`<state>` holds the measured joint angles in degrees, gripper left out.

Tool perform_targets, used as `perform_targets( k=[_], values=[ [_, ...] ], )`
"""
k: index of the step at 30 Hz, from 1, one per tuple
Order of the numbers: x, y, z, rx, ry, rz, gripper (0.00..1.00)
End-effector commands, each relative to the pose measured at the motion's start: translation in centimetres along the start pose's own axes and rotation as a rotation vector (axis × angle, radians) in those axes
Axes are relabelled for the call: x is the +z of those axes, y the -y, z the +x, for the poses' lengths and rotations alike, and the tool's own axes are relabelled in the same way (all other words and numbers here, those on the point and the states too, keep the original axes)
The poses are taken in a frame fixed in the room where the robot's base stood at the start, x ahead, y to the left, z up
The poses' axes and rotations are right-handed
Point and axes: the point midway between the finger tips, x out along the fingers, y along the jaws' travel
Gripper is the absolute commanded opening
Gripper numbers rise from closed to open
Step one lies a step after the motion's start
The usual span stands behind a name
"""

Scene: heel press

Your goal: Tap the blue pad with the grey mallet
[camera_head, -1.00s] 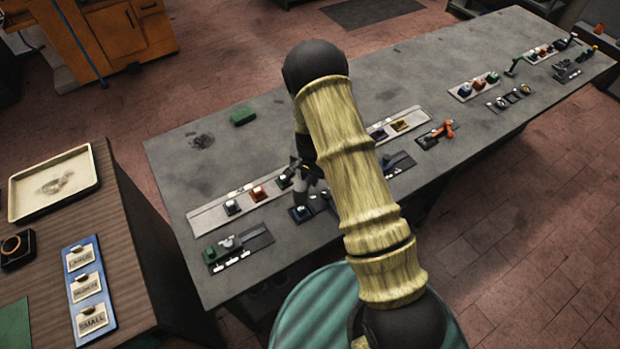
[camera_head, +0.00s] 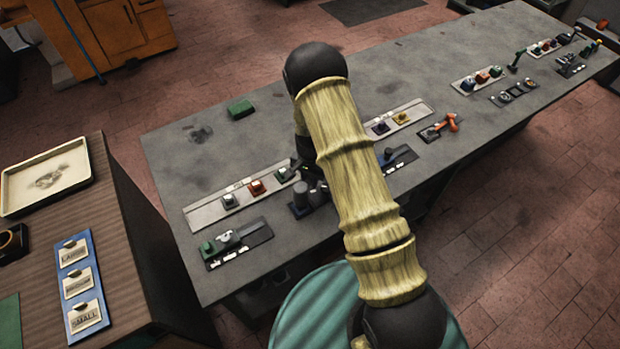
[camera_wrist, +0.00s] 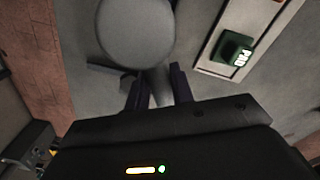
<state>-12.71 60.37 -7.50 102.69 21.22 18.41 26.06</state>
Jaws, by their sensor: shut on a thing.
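My gripper (camera_wrist: 157,88) is shut on the handle of the grey mallet (camera_wrist: 135,32), whose round head fills the upper middle of the wrist view. In the head view the grey mallet (camera_head: 301,193) shows at the bench's near side, left of my arm, above a dark blue holder (camera_head: 299,211). A pad that looks blue (camera_head: 467,85) sits at the left of a pale strip at the far right of the bench, well away from the mallet. My arm hides part of the bench.
A pale strip (camera_head: 205,214) with green and red pads lies beside the mallet; a green pad (camera_wrist: 233,47) shows in the wrist view. Holders with green (camera_head: 222,241), blue (camera_head: 389,154) and orange (camera_head: 450,122) tools line the near edge. The bench's back is mostly clear.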

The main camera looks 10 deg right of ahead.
Motion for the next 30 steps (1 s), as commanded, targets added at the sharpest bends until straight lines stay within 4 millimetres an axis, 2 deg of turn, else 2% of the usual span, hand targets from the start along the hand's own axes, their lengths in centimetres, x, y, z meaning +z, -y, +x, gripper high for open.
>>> perform_targets(
  k=[1, 9, 20, 30],
  values=[
    [-0.1, 0.1, -1.1, -0.002, -0.002, 0.000, 0.00],
    [-0.1, 0.1, -4.0, -0.002, -0.002, 0.000, 0.00],
    [-0.1, 0.0, -4.2, -0.001, -0.002, 0.000, 0.00],
    [0.0, 0.0, -7.0, -0.001, -0.001, 0.000, 0.00]
  ],
)
